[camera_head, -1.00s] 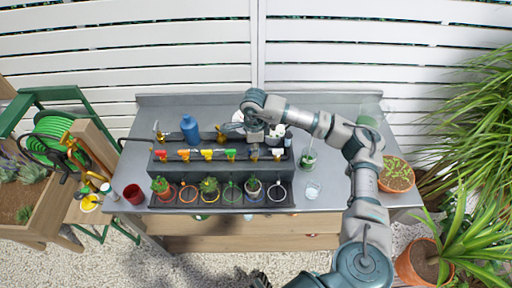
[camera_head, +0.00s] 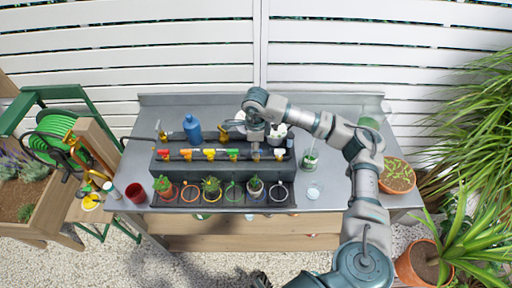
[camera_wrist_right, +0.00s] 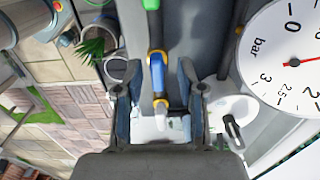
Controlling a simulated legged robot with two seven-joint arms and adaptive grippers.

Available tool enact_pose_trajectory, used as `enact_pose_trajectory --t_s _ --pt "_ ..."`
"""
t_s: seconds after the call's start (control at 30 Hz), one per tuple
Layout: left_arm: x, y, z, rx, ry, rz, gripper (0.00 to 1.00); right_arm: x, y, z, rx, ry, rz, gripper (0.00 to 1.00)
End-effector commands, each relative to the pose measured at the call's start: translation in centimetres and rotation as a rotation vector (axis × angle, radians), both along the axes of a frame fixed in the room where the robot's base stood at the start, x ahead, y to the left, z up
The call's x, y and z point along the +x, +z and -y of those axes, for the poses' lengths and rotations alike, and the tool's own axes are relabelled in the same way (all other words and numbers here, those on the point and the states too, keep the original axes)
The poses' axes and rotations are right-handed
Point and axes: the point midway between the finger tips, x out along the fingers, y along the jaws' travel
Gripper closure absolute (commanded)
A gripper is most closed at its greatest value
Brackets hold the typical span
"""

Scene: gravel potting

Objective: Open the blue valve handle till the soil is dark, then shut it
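The blue valve handle (camera_wrist_right: 157,75) shows in the right wrist view, with a yellow band at its upper end. My right gripper (camera_wrist_right: 158,105) has its two fingers apart, one on either side of the handle, with gaps visible between. In the head view my right gripper (camera_head: 256,140) hangs over the right part of the valve row and hides most of the blue handle. A potted cactus (camera_head: 255,187) stands in front below it; its soil is too small to judge its darkness. My left gripper cannot be made out.
Red, yellow and green handles (camera_head: 209,154) line the dark stepped rack (camera_head: 215,171) to the left. A blue bottle (camera_head: 192,128) stands behind. A pressure gauge (camera_wrist_right: 292,60) is close on the right in the wrist view.

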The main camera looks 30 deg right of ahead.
Motion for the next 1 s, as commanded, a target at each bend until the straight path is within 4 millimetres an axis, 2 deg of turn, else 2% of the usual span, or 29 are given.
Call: enact_pose_trajectory --t_s 0.17,0.27,0.37,0.7,0.83,1.0 --pt "0.3 0.1 0.1 -0.002 0.001 0.005 0.61 -0.1 -0.1 0.1 -0.001 0.001 -0.004 0.61" --pt "0.2 0.1 0.1 -0.002 0.001 0.006 0.61 -0.1 0.6 0.2 0.0 0.001 -0.004 0.61" --pt "0.1 0.1 0.1 -0.001 0.001 0.004 0.61 -0.1 2.2 0.2 0.001 0.001 -0.003 0.61" --pt "0.0 0.0 0.0 -0.002 0.0 0.003 0.61 0.1 9.5 0.0 0.0 0.002 -0.001 0.61" --pt "0.0 0.0 0.0 -0.001 0.0 0.002 0.61 0.1 11.1 0.0 0.0 0.001 -0.002 0.61" --pt "0.0 0.0 0.0 0.0 0.0 0.002 0.61 0.1 11.8 0.0 0.0 0.001 -0.004 0.61"
